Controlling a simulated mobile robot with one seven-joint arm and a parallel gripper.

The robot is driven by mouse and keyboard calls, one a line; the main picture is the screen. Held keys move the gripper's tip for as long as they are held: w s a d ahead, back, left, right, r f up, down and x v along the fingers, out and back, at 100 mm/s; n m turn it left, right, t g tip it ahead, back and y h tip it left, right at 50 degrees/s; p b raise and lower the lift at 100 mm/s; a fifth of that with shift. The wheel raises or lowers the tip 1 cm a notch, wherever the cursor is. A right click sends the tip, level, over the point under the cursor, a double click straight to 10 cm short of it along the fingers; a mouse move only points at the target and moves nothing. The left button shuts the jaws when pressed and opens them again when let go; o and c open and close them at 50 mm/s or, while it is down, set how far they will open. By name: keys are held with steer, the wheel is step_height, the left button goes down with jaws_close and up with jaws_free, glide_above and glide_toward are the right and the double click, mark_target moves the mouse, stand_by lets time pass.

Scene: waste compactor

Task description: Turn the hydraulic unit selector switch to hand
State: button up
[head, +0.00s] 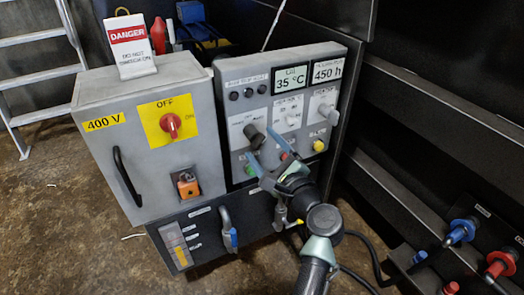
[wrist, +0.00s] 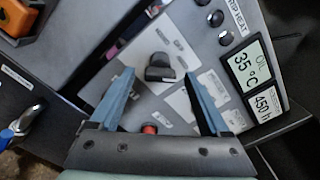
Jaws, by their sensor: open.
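A black selector knob (head: 254,135) sits on a white label plate at the left of the grey control panel (head: 232,75). Its label is too small to read surely. In the wrist view the knob (wrist: 160,67) lies between and slightly beyond the tips of my gripper's two blue fingers. My gripper (head: 261,142) is open and empty in front of the panel, its fingers on either side of the knob. I see no finger touching the knob, and cannot tell the exact gap in depth. A red button (wrist: 150,129) shows between the fingers, nearer the palm.
Other selectors (head: 325,112), a yellow button (head: 319,146), a green button (head: 251,169) and displays (head: 290,77) share the panel. Left is the 400 V cabinet with a red switch (head: 171,124) and black handle (head: 127,178). Blue and red valves (head: 460,231) are at right.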

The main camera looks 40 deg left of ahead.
steer(key=shift+w+a, duration=0.1)
steer(key=shift+a, duration=0.3)
jaws_close()
